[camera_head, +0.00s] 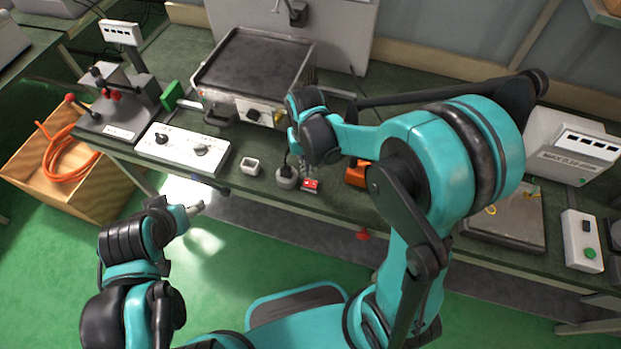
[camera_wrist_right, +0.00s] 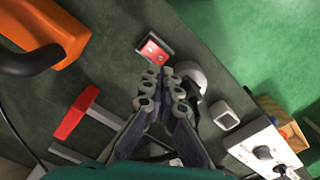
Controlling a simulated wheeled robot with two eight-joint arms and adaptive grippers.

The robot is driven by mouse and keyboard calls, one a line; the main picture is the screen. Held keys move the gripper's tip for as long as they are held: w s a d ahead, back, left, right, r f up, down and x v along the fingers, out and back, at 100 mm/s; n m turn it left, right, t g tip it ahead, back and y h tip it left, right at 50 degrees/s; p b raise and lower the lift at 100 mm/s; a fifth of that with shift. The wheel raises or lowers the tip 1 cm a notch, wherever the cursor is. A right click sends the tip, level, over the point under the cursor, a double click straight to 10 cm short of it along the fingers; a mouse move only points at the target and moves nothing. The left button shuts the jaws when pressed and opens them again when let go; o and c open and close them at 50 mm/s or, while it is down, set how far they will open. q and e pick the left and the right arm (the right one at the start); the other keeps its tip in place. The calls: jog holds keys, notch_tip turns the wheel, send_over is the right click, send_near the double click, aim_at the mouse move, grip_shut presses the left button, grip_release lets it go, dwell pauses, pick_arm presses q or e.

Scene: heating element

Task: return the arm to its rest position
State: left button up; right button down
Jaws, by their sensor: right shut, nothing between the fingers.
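My right arm reaches over the bench. Its gripper (camera_head: 303,172) points down near the front edge, partly hidden by my own wrist in the head view. In the right wrist view the two fingers (camera_wrist_right: 166,80) are together with nothing between them. Their tips are near a small red switch (camera_wrist_right: 154,47) and a rounded grey plug-like piece (camera_wrist_right: 190,78); I cannot tell whether they touch either. My left gripper (camera_head: 196,209) is low at the left, in front of the bench and over the floor. Its jaw state is too small to tell.
A flat dark hot plate (camera_head: 252,62) stands at the back. A white control box with knobs (camera_head: 183,147) and a small white square piece (camera_head: 250,166) are left of the right gripper. An orange-handled tool (camera_wrist_right: 52,32) lies close by. A wooden crate (camera_head: 95,205) stands left.

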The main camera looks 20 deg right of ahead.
jog(key=shift+r+p, duration=0.3)
jog(key=shift+r, duration=0.35)
jog(key=s+d+r+t, duration=0.2)
jog(key=s+r+t, duration=0.1)
jog(key=s+r, duration=0.2)
jog(key=s+d+r+t+b, duration=0.1)
jog(key=s+d+r+t, duration=0.1)
jog(key=s+r+t, duration=0.2)
jog(key=shift+s+d+r+n+b, duration=0.3)
jog(key=shift+s+d+r+n, duration=0.1)
jog(key=shift+s+r, duration=0.25)
dwell(0.5)
